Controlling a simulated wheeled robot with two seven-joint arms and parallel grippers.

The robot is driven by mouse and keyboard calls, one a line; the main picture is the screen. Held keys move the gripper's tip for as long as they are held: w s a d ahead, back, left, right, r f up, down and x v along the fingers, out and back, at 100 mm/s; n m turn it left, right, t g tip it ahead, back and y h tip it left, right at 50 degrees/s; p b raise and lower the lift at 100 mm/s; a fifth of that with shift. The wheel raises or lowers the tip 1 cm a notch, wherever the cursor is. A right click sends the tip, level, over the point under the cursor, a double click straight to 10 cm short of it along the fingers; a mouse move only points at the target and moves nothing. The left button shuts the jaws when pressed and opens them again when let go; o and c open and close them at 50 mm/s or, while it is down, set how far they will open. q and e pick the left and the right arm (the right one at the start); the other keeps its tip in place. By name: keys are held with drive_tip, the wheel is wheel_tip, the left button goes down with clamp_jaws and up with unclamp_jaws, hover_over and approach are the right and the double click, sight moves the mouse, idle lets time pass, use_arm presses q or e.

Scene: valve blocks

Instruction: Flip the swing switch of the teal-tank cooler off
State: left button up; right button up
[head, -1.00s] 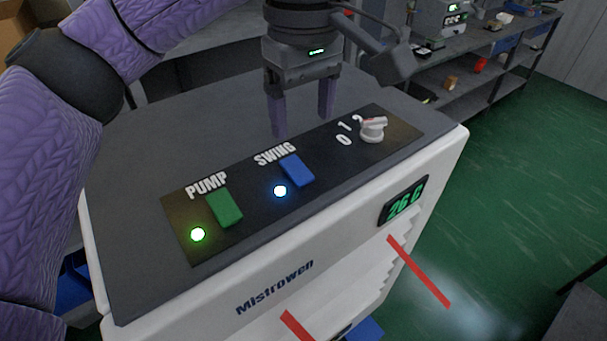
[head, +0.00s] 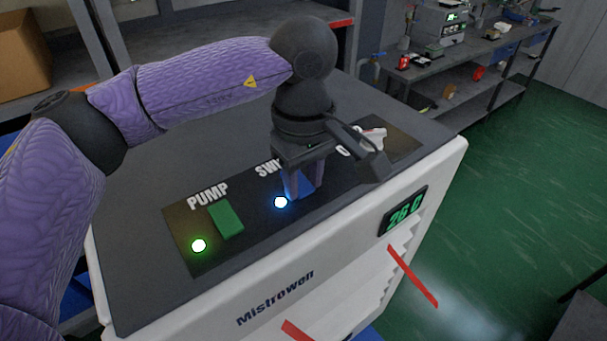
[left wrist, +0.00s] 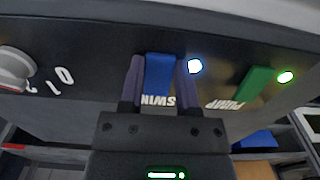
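The cooler (head: 350,262) is a white cabinet with a grey top, lettered Mistrowen; I see no teal tank on it. Its blue swing switch (head: 302,183) sits on the black panel, with a lit blue-white lamp (head: 280,202) beside it. My left gripper (head: 305,193) points down over this switch, its two fingers apart, one on each side. In the left wrist view the blue switch (left wrist: 160,75) fills most of the gap between the fingers; I cannot tell whether they touch it. The SWING label is partly hidden. My right gripper is out of view.
The green pump switch (head: 226,218) with its lit green lamp (head: 198,245) lies left of the swing switch. A white knob (head: 376,136) is partly hidden behind my gripper. Red strips stick out from the cooler's front.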

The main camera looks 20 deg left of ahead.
use_arm(q)
clamp_jaws()
drive_tip(key=shift+w+a+g+h, duration=0.2)
drive_tip(key=shift+g+h, duration=0.4)
drive_tip(key=shift+h, duration=0.2)
drive_tip(key=shift+w+a+r+g+h+b, duration=0.15)
drive_tip(key=shift+g+h+b, duration=0.25)
drive_tip(key=shift+g+h, duration=0.5)
drive_tip(key=shift+r, duration=0.1)
drive_tip(key=o, duration=0.9)
unclamp_jaws()
drive_tip(key=shift+c, duration=0.2)
